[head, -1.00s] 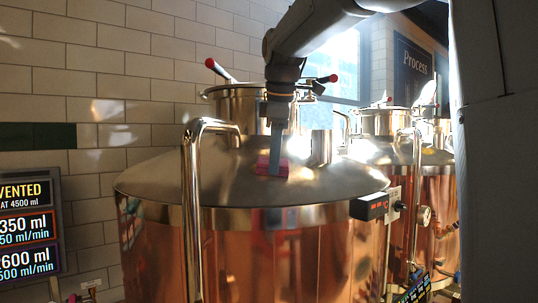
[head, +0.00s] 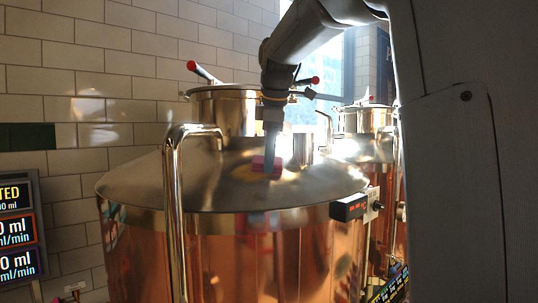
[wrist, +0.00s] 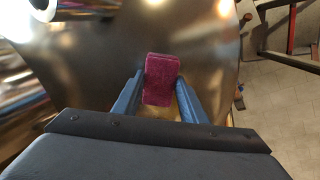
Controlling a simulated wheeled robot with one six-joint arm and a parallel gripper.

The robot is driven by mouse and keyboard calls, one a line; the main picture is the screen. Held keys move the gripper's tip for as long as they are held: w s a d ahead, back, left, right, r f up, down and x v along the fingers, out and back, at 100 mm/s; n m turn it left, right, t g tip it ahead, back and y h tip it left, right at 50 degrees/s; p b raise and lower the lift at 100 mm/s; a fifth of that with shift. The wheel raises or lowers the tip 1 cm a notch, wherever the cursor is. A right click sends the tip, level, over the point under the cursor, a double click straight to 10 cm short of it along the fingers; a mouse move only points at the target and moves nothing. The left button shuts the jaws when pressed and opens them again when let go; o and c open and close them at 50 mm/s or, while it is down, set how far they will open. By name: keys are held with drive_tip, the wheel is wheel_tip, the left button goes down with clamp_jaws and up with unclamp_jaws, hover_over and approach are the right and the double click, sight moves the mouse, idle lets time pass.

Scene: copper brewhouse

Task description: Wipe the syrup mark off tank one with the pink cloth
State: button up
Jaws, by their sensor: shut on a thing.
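The pink cloth (head: 266,163), a small block-like pad, is held between the blue fingers of my gripper (wrist: 160,80). It also shows in the wrist view (wrist: 160,98), upright between the fingertips. The cloth is at the sloped metal top of the nearest copper tank (head: 215,195); I cannot tell whether it is pressed on the surface. A yellowish mark (head: 243,173) lies on that top just left of the cloth, partly hidden. A yellowish patch also shows below the cloth in the wrist view (wrist: 152,113). No tank number is readable.
A bent steel pipe (head: 172,200) rises before the tank's left side. The lidded neck (head: 222,108) with red-tipped handles stands behind my gripper. A second tank (head: 365,120) is behind right. A control box (head: 348,207) sits on the right rim.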

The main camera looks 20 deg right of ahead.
sight(254, 159)
drive_tip(key=shift+w+a+r, duration=0.1)
drive_tip(key=shift+w+a, duration=0.05)
drive_tip(key=shift+w, duration=0.25)
drive_tip(key=shift+s+a+f, duration=0.3)
drive_tip(key=shift+s+a, duration=0.15)
drive_tip(key=shift+a, duration=1.25)
drive_tip(key=shift+s+a+f, duration=0.25)
drive_tip(key=shift+s+a, duration=0.2)
drive_tip(key=shift+a, duration=1.25)
drive_tip(key=shift+s+a+f, duration=0.3)
drive_tip(key=shift+s+a, duration=0.15)
drive_tip(key=shift+a, duration=1.25)
drive_tip(key=shift+w+a+r+p, duration=0.2)
drive_tip(key=shift+w+r+p, duration=0.2)
drive_tip(key=shift+w+p, duration=0.45)
drive_tip(key=shift+w+d+r+p, duration=0.2)
drive_tip(key=shift+d+p, duration=0.35)
drive_tip(key=shift+d, duration=0.6)
drive_tip(key=shift+w+d+r+p, duration=0.1)
drive_tip(key=shift+w+d+p, duration=0.35)
drive_tip(key=shift+d, duration=0.75)
drive_tip(key=shift+w+d+r+p, duration=0.1)
drive_tip(key=shift+d+p, duration=0.55)
drive_tip(key=shift+d, duration=0.5)
drive_tip(key=shift+w+d+r+p, duration=0.2)
drive_tip(key=shift+d, duration=0.6)
drive_tip(key=shift+w+d+r+p, duration=0.15)
drive_tip(key=shift+w+d, duration=0.05)
drive_tip(key=shift+d, duration=0.6)
drive_tip(key=shift+r, duration=0.15)
